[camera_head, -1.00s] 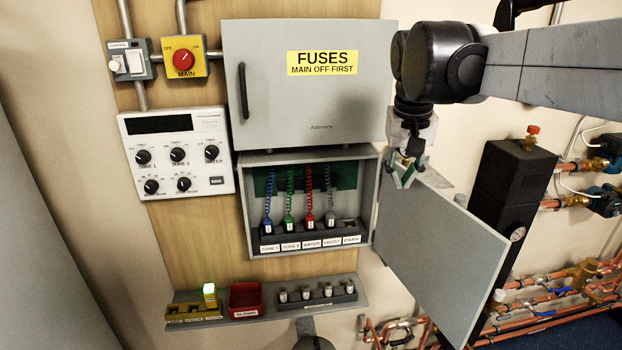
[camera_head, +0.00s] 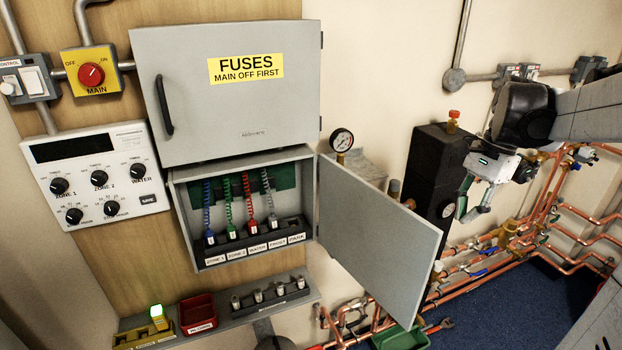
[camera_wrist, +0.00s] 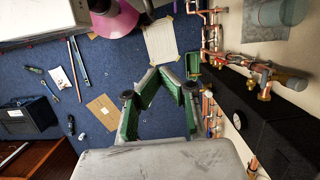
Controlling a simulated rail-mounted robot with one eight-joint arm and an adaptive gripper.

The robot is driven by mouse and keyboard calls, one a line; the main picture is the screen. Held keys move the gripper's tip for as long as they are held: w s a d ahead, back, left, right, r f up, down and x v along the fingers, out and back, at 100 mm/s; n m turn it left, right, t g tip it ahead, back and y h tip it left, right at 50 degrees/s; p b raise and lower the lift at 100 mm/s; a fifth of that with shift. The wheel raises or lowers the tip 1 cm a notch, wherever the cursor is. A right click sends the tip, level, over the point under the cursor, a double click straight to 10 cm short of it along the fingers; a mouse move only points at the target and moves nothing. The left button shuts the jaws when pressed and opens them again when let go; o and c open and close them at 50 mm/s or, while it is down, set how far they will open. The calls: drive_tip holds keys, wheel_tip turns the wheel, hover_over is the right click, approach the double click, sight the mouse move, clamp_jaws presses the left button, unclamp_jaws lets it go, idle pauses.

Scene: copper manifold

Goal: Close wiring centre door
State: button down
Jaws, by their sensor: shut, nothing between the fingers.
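The wiring centre (camera_head: 183,222) is a grey box with an open front, on the wooden board below the fuse box. Its grey door (camera_head: 380,245) is hinged on the right side and stands wide open, swung out towards the right. My gripper (camera_head: 468,210) is to the right of the door's free edge in the head view, in front of the black unit. It looks apart from the door. In the wrist view its green-padded fingers (camera_wrist: 148,78) meet at the tips with nothing between them. I cannot make out the door in the wrist view.
The closed fuse box (camera_head: 230,110) is directly above. A shelf (camera_head: 240,312) with a red bin (camera_head: 198,313) is below. A black unit (camera_head: 430,165) and copper pipes (camera_head: 550,215) stand on the right. The wrist view shows blue floor (camera_wrist: 100,60) with scattered tools.

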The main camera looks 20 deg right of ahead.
drive_tip(key=a+f+p, duration=0.2)
drive_tip(key=a+f, duration=0.4)
drive_tip(key=f, duration=0.4)
drive_tip(key=shift+s, duration=0.3)
drive_tip(key=shift+a, duration=0.15)
